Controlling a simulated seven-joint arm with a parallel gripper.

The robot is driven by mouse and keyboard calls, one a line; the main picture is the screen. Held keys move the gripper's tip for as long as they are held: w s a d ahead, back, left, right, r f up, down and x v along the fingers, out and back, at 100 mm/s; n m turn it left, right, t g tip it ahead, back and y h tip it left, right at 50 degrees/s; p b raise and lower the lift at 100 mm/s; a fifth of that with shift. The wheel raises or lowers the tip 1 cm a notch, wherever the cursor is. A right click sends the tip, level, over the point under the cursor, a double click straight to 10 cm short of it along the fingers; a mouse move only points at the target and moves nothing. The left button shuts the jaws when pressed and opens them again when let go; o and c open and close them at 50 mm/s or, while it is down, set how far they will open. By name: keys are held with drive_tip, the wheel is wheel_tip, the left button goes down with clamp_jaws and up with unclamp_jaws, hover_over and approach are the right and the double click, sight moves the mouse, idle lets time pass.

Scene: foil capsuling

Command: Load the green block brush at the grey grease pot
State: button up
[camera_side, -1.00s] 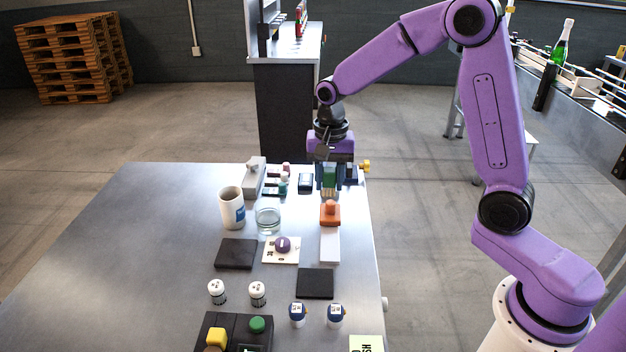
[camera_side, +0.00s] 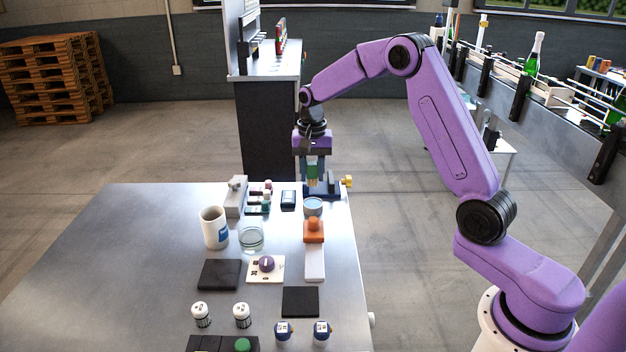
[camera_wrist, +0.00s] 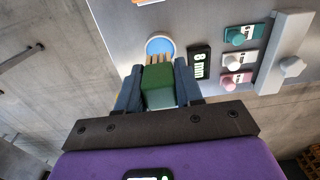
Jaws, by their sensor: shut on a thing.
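My gripper (camera_side: 312,174) is shut on the green block brush (camera_side: 312,171), with its tan bristles pointing down. In the wrist view, the green block (camera_wrist: 159,86) sits between the fingers, and its bristles overlap the near edge of the grey grease pot (camera_wrist: 160,44). In the side view, the pot (camera_side: 313,205) stands on the table in front of the brush and below it. A visible gap separates the bristle tips from the pot there. Whether grease is on the bristles cannot be told.
An orange-handled block (camera_side: 314,231) on a white strip stands nearer the camera than the pot. A black "8 mm" block (camera_side: 288,199) is left of the pot. A mug (camera_side: 214,228) and glass bowl (camera_side: 251,238) stand left.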

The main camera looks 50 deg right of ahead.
drive_tip(key=shift+w+d+f, duration=0.3)
drive_tip(key=shift+w+d, duration=0.15)
drive_tip(key=shift+d, duration=0.1)
hover_over(313, 204)
drive_tip(key=shift+w+f, duration=0.1)
drive_tip(key=shift+f, duration=2.8)
drive_tip(key=shift+f, duration=0.65)
drive_tip(key=shift+r, duration=3.6)
